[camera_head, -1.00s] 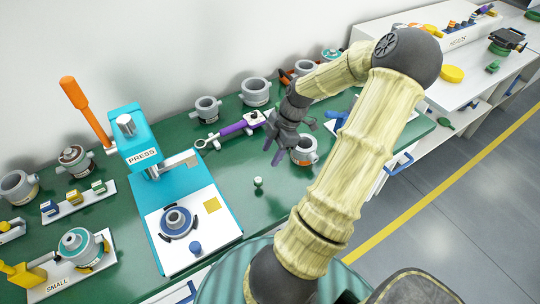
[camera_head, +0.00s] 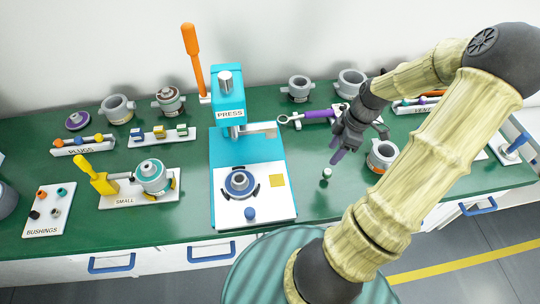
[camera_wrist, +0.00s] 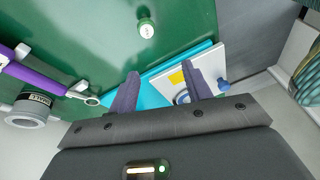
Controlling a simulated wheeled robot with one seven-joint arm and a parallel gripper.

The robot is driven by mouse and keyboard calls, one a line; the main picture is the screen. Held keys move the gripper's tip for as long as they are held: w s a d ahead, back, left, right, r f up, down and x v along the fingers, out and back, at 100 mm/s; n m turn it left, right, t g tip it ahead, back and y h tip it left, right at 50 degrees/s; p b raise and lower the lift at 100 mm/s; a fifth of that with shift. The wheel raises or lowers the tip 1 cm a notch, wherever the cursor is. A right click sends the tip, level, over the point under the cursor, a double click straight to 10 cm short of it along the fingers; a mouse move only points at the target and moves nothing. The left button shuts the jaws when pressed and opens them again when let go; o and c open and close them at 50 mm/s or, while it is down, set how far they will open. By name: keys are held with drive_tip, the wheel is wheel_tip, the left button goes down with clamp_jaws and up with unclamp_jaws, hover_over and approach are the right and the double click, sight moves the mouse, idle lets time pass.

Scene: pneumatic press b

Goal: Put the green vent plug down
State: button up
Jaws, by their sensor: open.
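The green vent plug (camera_head: 326,173), small with a white top, stands on the green bench to the right of the teal press (camera_head: 245,150). It also shows near the top of the wrist view (camera_wrist: 146,28), where its green side and white lettered top are visible. My gripper (camera_head: 338,157) is open and empty, just above and beside the plug in the head view. In the wrist view the two purple-grey fingers of my gripper (camera_wrist: 162,72) are spread apart, and the plug lies beyond their tips, not between them.
A grey housing with an orange band (camera_head: 381,155) stands right of my gripper. A purple-handled wrench (camera_head: 318,114) lies behind it. A plug rack (camera_head: 84,146), a bushings board (camera_head: 48,210) and a small fixture (camera_head: 150,178) are left of the press. Bare bench surrounds the plug.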

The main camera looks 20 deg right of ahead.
drive_tip(key=a+r+m+h, duration=0.1)
drive_tip(key=a+r+m, duration=0.2)
drive_tip(key=a, duration=0.4)
drive_tip(key=s+a+r+m+t+h, duration=0.1)
drive_tip(key=a+r+m, duration=0.2)
drive_tip(key=a+m, duration=0.2)
drive_tip(key=a+r+m+t+h, duration=0.1)
drive_tip(key=a+m, duration=0.3)
drive_tip(key=a, duration=0.6)
drive_tip(key=shift+s+r+h, duration=0.25)
drive_tip(key=shift+r+h, duration=0.05)
drive_tip(key=shift+r, duration=0.6)
drive_tip(key=shift+a, duration=0.1)
